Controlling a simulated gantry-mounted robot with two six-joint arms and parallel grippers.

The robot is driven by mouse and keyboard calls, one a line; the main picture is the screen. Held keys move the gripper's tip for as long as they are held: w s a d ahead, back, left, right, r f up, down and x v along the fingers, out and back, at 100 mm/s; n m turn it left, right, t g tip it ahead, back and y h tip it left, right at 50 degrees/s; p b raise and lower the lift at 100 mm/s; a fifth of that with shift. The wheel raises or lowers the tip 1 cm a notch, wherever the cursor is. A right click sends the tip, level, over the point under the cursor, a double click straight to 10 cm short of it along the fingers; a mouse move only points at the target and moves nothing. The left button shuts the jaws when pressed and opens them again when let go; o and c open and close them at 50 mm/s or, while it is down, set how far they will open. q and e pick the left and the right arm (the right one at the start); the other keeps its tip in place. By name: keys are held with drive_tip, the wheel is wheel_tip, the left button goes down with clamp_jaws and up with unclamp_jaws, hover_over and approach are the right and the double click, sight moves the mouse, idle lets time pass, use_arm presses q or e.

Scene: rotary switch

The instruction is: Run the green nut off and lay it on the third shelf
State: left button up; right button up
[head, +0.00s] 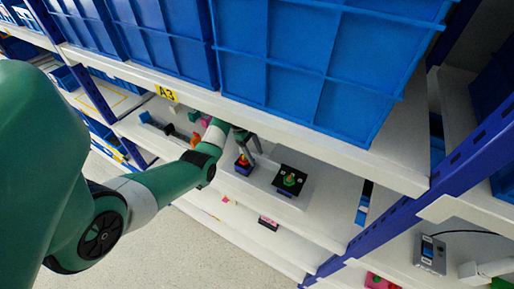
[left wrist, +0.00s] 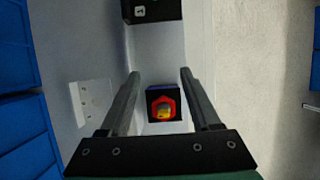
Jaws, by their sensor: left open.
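A green nut (head: 289,180) sits around an orange post on a black plate (head: 287,190), which stands on a white shelf (head: 325,200) right of my left gripper. My left gripper (head: 250,150) is open, above a dark blue block (head: 243,170) with a red and yellow top. In the left wrist view my left gripper (left wrist: 159,74) has its fingers wide apart with nothing held. Between them, farther off, shows the block's red six-sided nut (left wrist: 155,105) around a yellow-orange centre. I cannot make out the green nut in that view. My right gripper is not in view.
Large blue bins (head: 300,60) fill the shelf above, close over my left arm. Blue uprights (head: 400,215) stand at the right. Small coloured items (head: 195,116) lie left of my gripper. A grey device (head: 430,254) sits at the lower right. A lower shelf (head: 225,214) shows below.

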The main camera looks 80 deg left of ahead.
use_arm(q)
drive_tip(key=p, duration=0.2)
hover_over(288, 178)
drive_tip(key=s+a, duration=0.2)
drive_tip(key=shift+s+d+r, duration=0.1)
drive_tip(key=shift+s+d, duration=0.05)
drive_tip(key=x, duration=0.4)
drive_tip(key=shift+d, duration=0.15)
drive_tip(key=shift+w+d+f+b, duration=0.1)
drive_tip(key=shift+w+f+b, duration=0.25)
drive_tip(key=shift+f, duration=0.2)
drive_tip(key=c, duration=1)
drive_tip(key=o, duration=1.6)
